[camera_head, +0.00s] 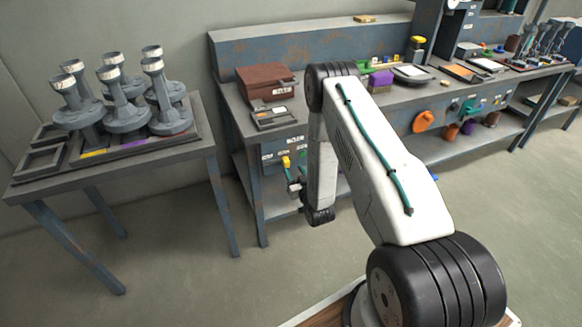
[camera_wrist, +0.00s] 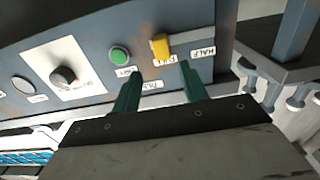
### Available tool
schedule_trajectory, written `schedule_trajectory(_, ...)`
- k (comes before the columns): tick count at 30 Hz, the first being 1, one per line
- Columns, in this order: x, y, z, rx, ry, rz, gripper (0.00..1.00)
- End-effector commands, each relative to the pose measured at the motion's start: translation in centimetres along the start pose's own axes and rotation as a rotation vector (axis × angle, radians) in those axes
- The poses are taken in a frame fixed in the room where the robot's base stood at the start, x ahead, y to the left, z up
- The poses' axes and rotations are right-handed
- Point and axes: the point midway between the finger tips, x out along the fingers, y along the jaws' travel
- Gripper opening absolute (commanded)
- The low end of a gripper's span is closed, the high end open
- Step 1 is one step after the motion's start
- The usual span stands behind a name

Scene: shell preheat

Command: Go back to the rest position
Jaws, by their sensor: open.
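My gripper (camera_wrist: 157,84) shows in the wrist view with two dark green fingers spread apart and nothing between them. It faces a blue-grey control panel (camera_wrist: 100,40). A yellow switch (camera_wrist: 160,47) lies just beyond the gap between the fingertips, and a green button (camera_wrist: 120,55) lies near the left fingertip. I cannot tell whether either finger touches the panel. In the head view, my arm reaches down in front of the workbench, and the yellow switch (camera_head: 286,162) shows small beside my wrist.
A side table (camera_head: 190,150) at left holds several grey flanged parts (camera_head: 125,115). The long workbench (camera_head: 235,100) carries a brown box (camera_head: 265,82) and several tools. In the wrist view, a black knob (camera_wrist: 65,76) sits on the panel at left. Open floor lies at right.

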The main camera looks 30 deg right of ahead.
Motion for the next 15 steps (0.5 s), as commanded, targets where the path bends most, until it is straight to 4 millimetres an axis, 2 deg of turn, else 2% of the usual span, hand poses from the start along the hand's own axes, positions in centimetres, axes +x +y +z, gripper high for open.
schedule_trajectory(5, -1.5, 0.0, 0.0, 0.000, 0.000, 0.001, 0.44)
schedule_trajectory(15, -1.6, 0.0, 0.0, 0.000, 0.000, 0.001, 0.44)
